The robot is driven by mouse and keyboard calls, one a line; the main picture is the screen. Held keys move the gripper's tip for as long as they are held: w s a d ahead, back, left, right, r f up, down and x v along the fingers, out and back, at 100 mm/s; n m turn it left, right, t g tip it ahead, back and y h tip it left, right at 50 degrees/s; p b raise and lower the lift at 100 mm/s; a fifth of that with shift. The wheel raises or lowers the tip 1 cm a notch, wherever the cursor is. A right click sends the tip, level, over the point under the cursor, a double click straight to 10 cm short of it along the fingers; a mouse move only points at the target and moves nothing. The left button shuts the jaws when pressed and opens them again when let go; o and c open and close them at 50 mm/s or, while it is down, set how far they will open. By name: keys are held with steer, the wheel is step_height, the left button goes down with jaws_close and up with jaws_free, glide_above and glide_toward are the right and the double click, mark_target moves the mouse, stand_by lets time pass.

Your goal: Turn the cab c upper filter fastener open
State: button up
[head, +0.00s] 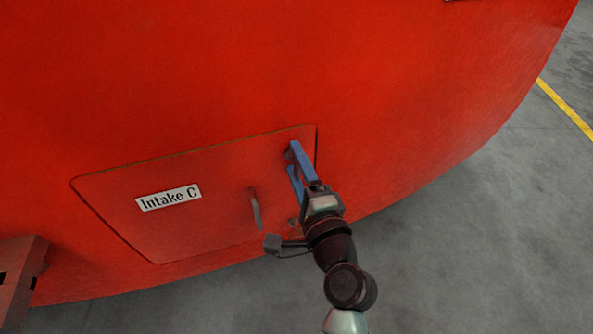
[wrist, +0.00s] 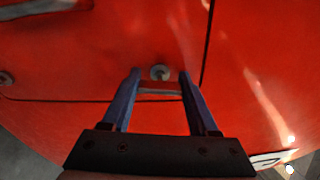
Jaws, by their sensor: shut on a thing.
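The cab c upper filter fastener (wrist: 160,72) is a small round metal head with a reddish flat tab on the red panel, between my fingertips in the wrist view. In the head view it is hidden behind my fingers. My gripper (head: 291,158) has blue fingers and is at the upper right corner of the hatch marked Intake C (head: 110,200). In the wrist view, my gripper (wrist: 160,75) is shut on the fastener, one finger on each side. The hatch lies flush in the red nosecone.
A curved grey handle (head: 255,208) stands out from the hatch left of my gripper. A lower fastener (head: 293,223) sits below, near my wrist; it also shows at the left edge of the wrist view (wrist: 6,78). Grey floor (head: 470,250) is clear at the right.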

steer(key=shift+n+b, duration=0.35)
steer(key=shift+n, duration=0.35)
steer(key=o, duration=1.4)
steer(key=b+v, duration=0.1)
steer(key=v, duration=1.2)
steer(key=shift+b, duration=0.4)
